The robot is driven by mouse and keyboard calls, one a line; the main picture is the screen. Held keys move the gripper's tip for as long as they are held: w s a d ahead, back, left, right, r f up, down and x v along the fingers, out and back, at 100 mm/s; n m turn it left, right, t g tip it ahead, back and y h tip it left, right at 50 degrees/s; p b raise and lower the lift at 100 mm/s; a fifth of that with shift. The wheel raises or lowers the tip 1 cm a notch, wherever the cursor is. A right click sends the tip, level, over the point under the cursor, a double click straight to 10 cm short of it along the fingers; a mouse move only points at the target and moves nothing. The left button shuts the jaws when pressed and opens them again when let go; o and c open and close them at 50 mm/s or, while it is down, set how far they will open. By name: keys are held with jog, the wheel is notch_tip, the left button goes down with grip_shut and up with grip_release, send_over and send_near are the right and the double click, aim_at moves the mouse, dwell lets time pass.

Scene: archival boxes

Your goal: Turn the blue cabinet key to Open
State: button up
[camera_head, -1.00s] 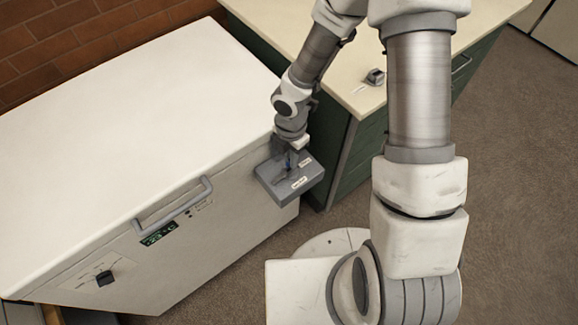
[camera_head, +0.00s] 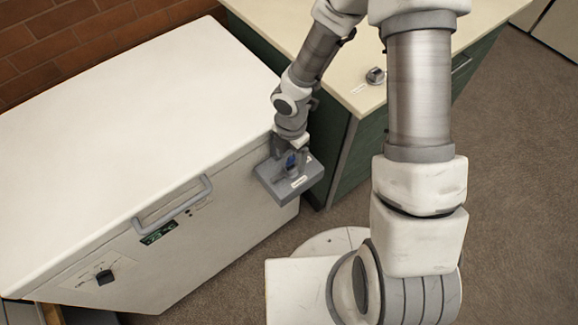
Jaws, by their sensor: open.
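The blue key (camera_head: 292,161) stands on a grey lock box (camera_head: 270,185) mounted at the right end of the white chest's front. The box has small white labels, too small to read. My gripper (camera_head: 290,158) is open and points down over the box, with its fingers close around the key. The fingers partly hide the key, so I cannot tell whether they touch it or which label it points to.
The white chest (camera_head: 130,120) has a grey handle (camera_head: 175,203), a small green display (camera_head: 159,233) and a black dial (camera_head: 105,277). A green cabinet with a cream top (camera_head: 290,35) stands behind the box, with a small grey knob (camera_head: 375,76) on it. Carpet is clear at right.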

jog(key=shift+r, duration=0.1)
notch_tip(320, 180, up, 9)
jog(key=p, duration=0.8)
jog(key=shift+p, duration=0.4)
dwell(0.5)
